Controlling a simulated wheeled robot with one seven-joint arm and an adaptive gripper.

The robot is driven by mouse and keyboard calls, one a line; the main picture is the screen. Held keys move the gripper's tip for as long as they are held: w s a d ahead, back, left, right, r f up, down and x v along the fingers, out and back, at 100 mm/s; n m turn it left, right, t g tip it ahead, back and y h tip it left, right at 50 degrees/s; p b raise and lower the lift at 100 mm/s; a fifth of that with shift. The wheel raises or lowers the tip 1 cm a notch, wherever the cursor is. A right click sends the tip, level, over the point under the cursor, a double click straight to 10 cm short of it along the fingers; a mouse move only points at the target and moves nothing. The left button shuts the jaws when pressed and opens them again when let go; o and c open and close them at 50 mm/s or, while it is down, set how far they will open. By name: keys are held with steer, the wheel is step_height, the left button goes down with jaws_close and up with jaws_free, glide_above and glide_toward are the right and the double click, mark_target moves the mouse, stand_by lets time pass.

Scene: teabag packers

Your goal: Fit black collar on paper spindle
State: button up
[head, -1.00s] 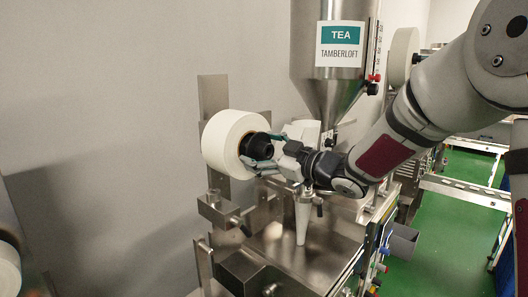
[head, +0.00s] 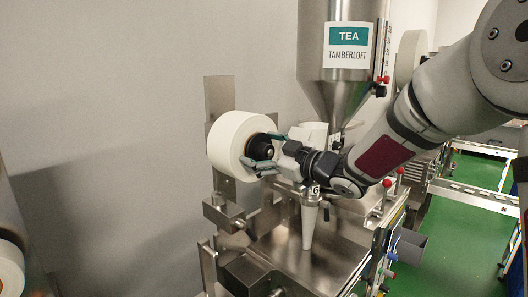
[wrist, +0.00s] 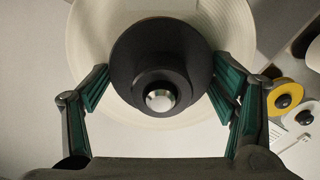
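The black collar (head: 264,147) sits against the front face of the white paper roll (head: 232,143), around the spindle. In the wrist view the collar (wrist: 137,50) is a round black disc with a smaller hub, and the shiny metal spindle tip (wrist: 160,99) shows at its centre. My gripper (head: 263,150) is in front of the roll with its fingers spread on either side of the collar. In the wrist view my gripper (wrist: 160,88) has its green pads left and right of the collar, close to its rim. I cannot tell whether the pad tips touch it.
The steel hopper (head: 339,70) with a TEA label stands right of the roll, close to my arm. The wall is behind the roll. A yellow disc (wrist: 287,88) shows at right in the wrist view.

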steer(key=shift+o, duration=1.1)
steer(key=v, duration=1.2)
steer(key=shift+r, duration=0.1)
